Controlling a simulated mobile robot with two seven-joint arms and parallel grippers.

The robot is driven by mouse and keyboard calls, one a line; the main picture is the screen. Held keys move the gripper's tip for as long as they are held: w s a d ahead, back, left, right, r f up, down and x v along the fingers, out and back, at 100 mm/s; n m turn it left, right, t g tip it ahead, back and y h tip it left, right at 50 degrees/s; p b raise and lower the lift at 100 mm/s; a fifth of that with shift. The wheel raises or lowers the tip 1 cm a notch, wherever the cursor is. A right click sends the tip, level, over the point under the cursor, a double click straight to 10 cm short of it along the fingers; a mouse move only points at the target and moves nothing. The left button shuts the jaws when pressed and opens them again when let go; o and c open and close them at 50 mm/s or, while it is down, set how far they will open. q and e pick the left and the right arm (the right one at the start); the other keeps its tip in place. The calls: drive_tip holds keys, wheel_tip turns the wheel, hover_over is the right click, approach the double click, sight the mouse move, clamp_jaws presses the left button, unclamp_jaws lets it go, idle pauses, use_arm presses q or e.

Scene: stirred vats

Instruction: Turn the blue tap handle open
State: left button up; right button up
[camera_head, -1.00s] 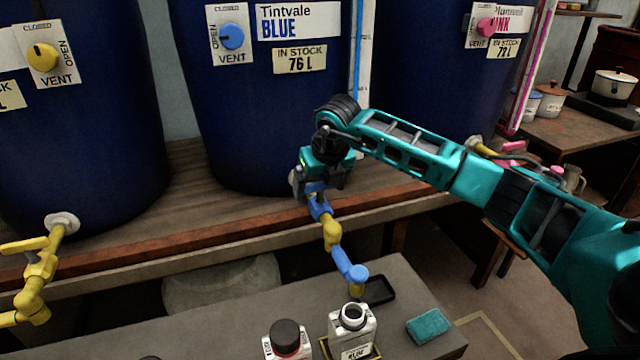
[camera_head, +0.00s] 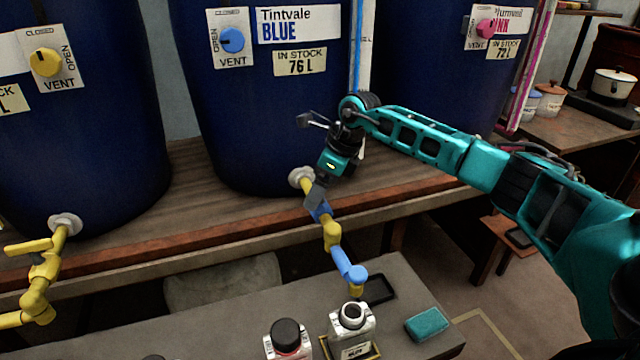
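The blue tap comes off a pale flange (camera_head: 301,178) low on the Tintvale BLUE vat (camera_head: 240,115). Its yellow pipe leads to a blue part (camera_head: 319,211), a yellow joint (camera_head: 331,235), then a blue length (camera_head: 343,262) with a rounded blue end. Which blue part is the handle is hard to tell. My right gripper (camera_head: 316,196) points down at the upper blue part, its dark finger close to it or touching. I see only one finger clearly, so its opening is unclear. My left gripper is out of view.
A white bottle (camera_head: 351,330) with an open neck stands below the blue tap's outlet. A black-capped bottle (camera_head: 287,338), a dark tray (camera_head: 379,289) and a teal sponge (camera_head: 427,324) are on the grey bench (camera_head: 225,322). A yellow tap (camera_head: 38,270) is at left.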

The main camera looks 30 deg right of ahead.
drive_tip(key=n+g+y, duration=0.1)
drive_tip(key=n, duration=0.2)
drive_tip(key=shift+n, duration=0.3)
drive_tip(key=shift+n+g+b, duration=0.6)
drive_tip(key=shift+n, duration=1.1)
drive_tip(key=o, duration=0.8)
drive_tip(key=shift+r, duration=0.1)
drive_tip(key=v, duration=0.4)
drive_tip(key=p+v, duration=0.1)
drive_tip(key=v, duration=0.3)
drive_tip(key=p+v, duration=0.1)
drive_tip(key=v, duration=0.3)
drive_tip(key=shift+d+r, duration=0.3)
drive_tip(key=shift+d, duration=0.1)
